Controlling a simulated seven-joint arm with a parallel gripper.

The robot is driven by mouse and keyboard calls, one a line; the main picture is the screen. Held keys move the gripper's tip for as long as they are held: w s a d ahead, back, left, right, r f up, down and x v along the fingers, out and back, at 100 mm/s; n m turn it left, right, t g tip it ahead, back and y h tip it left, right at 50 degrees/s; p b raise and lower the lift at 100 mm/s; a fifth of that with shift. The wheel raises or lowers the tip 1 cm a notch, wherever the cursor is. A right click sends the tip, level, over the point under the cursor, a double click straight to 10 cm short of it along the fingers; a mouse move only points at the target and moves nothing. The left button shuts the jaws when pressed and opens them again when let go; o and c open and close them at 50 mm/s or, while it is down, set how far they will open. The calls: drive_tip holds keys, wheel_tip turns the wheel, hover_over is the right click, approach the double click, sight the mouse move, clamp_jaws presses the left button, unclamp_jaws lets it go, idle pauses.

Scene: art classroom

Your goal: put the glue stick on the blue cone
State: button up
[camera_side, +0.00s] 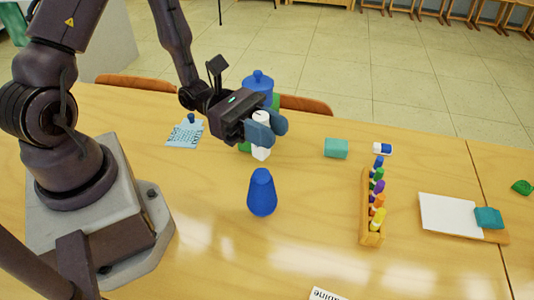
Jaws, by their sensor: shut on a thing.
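My gripper (268,129) is shut on a white upright stick (261,153), which looks like the glue stick. Its white top shows above the fingers and its lower end below them; the fingers hide its middle. The blue cone (262,193) stands upright on the table, nearer the camera than the held stick and just below it in the picture. The cone has a narrow, flat-looking top with nothing on it. I cannot tell whether the stick's lower end touches the table.
A blue lidded jar (258,88) stands behind my gripper, with green things partly hidden near it. A teal block (336,148), a white-and-blue item (383,149) and a wooden rack (367,215) of coloured pieces lie to the right. Table around the cone is clear.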

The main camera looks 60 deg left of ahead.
drive_tip(key=shift+f, duration=2.35)
drive_tip(key=o, duration=0.9)
drive_tip(key=v, duration=1.1)
drive_tip(key=s+r+m+y, duration=0.2)
drive_tip(key=r+m+y, duration=0.3)
drive_tip(key=r+m, duration=0.1)
drive_tip(key=s+r+m+g+y, duration=0.1)
drive_tip(key=s+r+m+y, duration=0.1)
drive_tip(key=r+m+y, duration=0.4)
drive_tip(key=s+r+m+y, duration=0.2)
drive_tip(key=r+m+y, duration=0.3)
drive_tip(key=r+m, duration=0.3)
drive_tip(key=shift+s+r+m+y, duration=0.15)
drive_tip(key=shift+m+y, duration=0.15)
drive_tip(key=shift+m, duration=1)
